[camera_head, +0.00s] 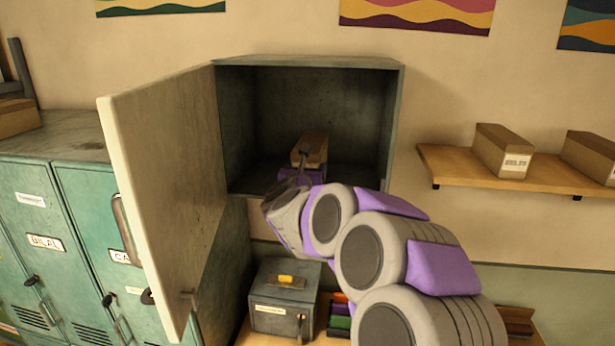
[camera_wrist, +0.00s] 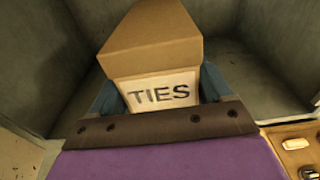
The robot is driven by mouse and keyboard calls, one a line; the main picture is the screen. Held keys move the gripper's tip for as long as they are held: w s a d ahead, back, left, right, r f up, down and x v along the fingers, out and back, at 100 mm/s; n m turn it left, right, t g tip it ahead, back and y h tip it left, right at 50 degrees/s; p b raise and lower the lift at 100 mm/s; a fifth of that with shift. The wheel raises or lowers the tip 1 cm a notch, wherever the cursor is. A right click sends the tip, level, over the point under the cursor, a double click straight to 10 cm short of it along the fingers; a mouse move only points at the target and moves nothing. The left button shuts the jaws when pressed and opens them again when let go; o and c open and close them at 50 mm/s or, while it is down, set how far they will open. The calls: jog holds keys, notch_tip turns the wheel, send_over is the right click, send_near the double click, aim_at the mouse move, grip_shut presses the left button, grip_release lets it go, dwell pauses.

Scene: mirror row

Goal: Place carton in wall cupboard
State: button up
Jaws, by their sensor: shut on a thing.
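A brown cardboard carton (camera_head: 311,148) with a white label is inside the opening of the grey-green wall cupboard (camera_head: 309,61). In the wrist view the carton (camera_wrist: 150,38) shows its label reading "TIES". My gripper (camera_wrist: 162,95) is shut on the carton, with a finger on each side of it. In the head view my gripper (camera_head: 303,165) is at the front of the cupboard, and my arm partly hides the opening's lower edge. The cupboard door (camera_head: 165,190) stands wide open to the left. I cannot tell whether the carton touches the cupboard floor.
Green lockers (camera_head: 45,235) stand at the left. A wooden shelf (camera_head: 450,165) at the right bears a carton (camera_head: 503,150) and another box (camera_head: 592,155). A grey metal box (camera_head: 283,297) sits below the cupboard. The cupboard interior around the carton looks empty.

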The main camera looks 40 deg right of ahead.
jog(key=d, duration=0.2)
jog(key=w+d, duration=0.1)
jog(key=d, duration=0.2)
jog(key=d+f, duration=0.1)
jog(key=d, duration=0.1)
jog(key=shift+w+d, duration=0.2)
jog(key=shift+d, duration=0.1)
jog(key=f, duration=0.1)
jog(key=a+f, duration=0.1)
jog(key=shift+f+p, duration=0.3)
jog(key=a, duration=0.4)
jog(key=shift+a, duration=0.15)
jog(key=shift+d+f, duration=0.15)
jog(key=shift+d, duration=0.05)
jog(key=o, duration=1.1)
jog(key=shift+d+f, duration=0.15)
jog(key=shift+d, duration=0.5)
jog(key=shift+c, duration=0.2)
jog(key=shift+o, duration=1.4)
jog(key=shift+d+f, duration=0.2)
jog(key=shift+d, duration=1)
jog(key=shift+o, duration=0.3)
jog(key=shift+s+r, duration=0.1)
jog(key=shift+w+a+r, duration=0.1)
jog(key=shift+w+a, duration=0.15)
jog(key=shift+a, duration=0.55)
jog(key=b+v, duration=0.1)
jog(key=v, duration=1)
jog(key=shift+s+b, duration=0.35)
